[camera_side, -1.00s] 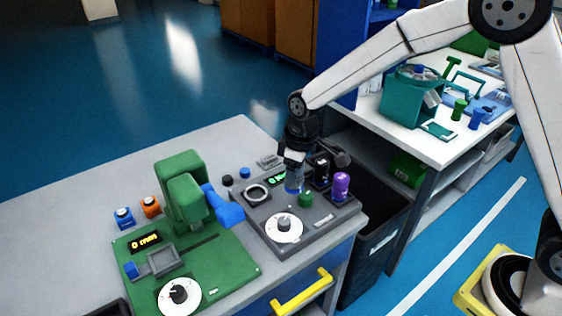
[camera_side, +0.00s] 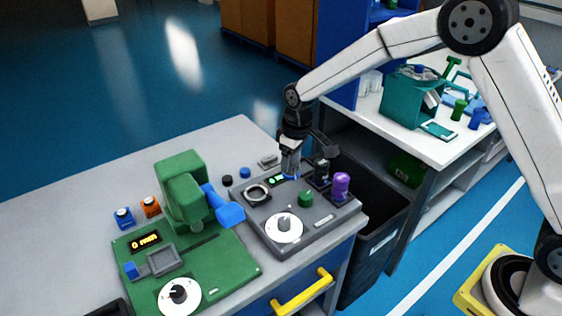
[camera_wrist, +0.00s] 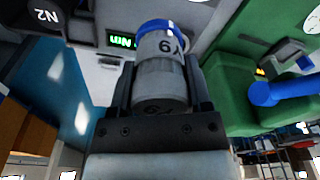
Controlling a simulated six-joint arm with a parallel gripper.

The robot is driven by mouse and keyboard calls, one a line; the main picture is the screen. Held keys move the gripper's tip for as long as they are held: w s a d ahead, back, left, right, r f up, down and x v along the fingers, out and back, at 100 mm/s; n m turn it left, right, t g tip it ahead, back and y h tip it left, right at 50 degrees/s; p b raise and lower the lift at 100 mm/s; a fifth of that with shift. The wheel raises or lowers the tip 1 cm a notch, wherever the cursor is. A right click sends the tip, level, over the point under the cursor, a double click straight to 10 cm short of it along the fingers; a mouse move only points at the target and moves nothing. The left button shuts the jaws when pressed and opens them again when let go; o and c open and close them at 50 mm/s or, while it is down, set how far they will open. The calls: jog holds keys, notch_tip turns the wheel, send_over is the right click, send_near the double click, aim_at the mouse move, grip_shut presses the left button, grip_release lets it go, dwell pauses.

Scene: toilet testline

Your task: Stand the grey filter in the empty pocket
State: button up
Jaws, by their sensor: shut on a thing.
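My gripper (camera_side: 291,155) is shut on the grey filter (camera_side: 290,164), a grey cylinder with a blue band at its lower end. In the wrist view my gripper (camera_wrist: 165,80) has a finger on each side of the grey filter (camera_wrist: 158,75), and dark characters show on its side. The filter hangs nearly upright over the back of the dark grey panel (camera_side: 262,222). A gap between its lower end and the panel cannot be judged. A purple filter (camera_side: 341,186) and a black one (camera_side: 322,170) stand to the right. The empty pocket is not clearly visible.
A green knob (camera_side: 305,199), a white dial (camera_side: 284,228) and a metal ring (camera_side: 257,192) are on the panel. A green machine (camera_side: 185,190) with a blue handle (camera_side: 226,208) stands left. A dark bin (camera_side: 378,235) is beyond the table's right edge.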

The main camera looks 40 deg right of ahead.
jog(key=w+d+f+m, duration=0.2)
jog(key=w+d+m, duration=0.1)
jog(key=w+d, duration=0.2)
jog(key=w+d+f+m, duration=0.3)
jog(key=w+d, duration=0.2)
jog(key=d, duration=0.3)
jog(key=shift+w+d+m+h, duration=0.25)
jog(key=shift+w+m+h, duration=0.1)
jog(key=shift+m+h, duration=0.05)
jog(key=shift+f, duration=0.15)
jog(key=shift+f, duration=3.05)
jog(key=shift+f, duration=0.25)
jog(key=o, duration=1.3)
jog(key=shift+o, duration=0.2)
jog(key=shift+r, duration=0.1)
